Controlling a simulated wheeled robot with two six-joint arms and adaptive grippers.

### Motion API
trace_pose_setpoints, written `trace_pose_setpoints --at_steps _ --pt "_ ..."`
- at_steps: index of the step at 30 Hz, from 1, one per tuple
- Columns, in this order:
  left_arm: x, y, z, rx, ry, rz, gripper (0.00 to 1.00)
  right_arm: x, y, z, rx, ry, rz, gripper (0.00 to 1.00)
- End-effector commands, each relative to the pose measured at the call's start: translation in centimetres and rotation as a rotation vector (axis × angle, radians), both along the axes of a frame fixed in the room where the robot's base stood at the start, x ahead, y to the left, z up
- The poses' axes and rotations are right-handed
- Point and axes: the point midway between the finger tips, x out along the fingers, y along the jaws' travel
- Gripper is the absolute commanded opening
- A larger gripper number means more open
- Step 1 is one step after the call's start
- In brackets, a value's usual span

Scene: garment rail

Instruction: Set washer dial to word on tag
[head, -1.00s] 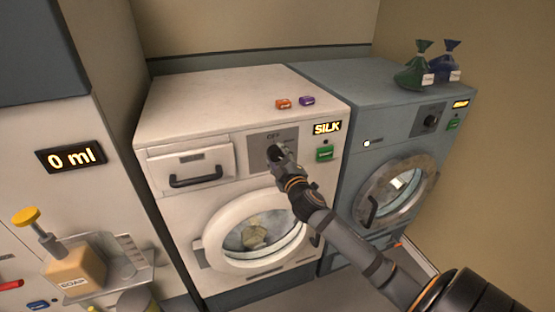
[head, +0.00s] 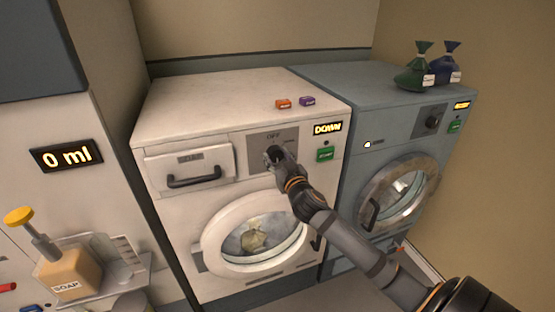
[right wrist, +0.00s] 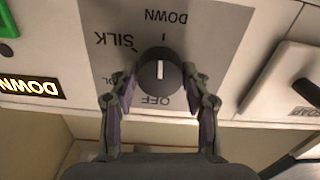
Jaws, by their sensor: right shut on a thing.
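The white washer (head: 215,105) stands in the middle of the head view. Its dial (right wrist: 160,66) is dark and round with a white pointer line. DOWN, SILK and OFF are printed around it, upside down in the wrist view. My right gripper (right wrist: 160,80) is shut on the dial, one finger on each side; in the head view the gripper (head: 274,156) covers most of it. The washer's display (head: 328,128) reads DOWN. Pale laundry shows behind the round door (head: 253,240). No readable word tag is in view. My left gripper is not in view.
A green START button (head: 325,154) is right of the dial, a drawer (head: 190,167) left. Orange (head: 283,104) and purple (head: 307,101) blocks lie on top. A grey dryer (head: 385,110) carries green (head: 415,75) and blue (head: 446,66) tagged bags. A soap pump (head: 70,270) is at left.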

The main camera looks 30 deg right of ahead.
Motion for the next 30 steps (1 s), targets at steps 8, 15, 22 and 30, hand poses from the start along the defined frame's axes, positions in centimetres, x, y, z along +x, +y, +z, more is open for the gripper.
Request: trace_pose_setpoints --at_steps 8,15,22,30 --pt "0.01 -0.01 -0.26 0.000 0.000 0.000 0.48 0.00 -0.02 -0.11 0.085 -0.018 0.000 0.16" --pt "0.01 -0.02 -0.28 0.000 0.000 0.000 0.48 0.00 -0.02 -0.09 0.105 -0.023 0.000 0.16" --pt "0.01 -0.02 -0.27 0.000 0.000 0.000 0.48 0.00 -0.01 -0.08 0.105 -0.023 0.000 0.16" --pt "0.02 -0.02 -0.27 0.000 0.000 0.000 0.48 0.00 -0.01 -0.06 0.104 -0.023 0.000 0.71"
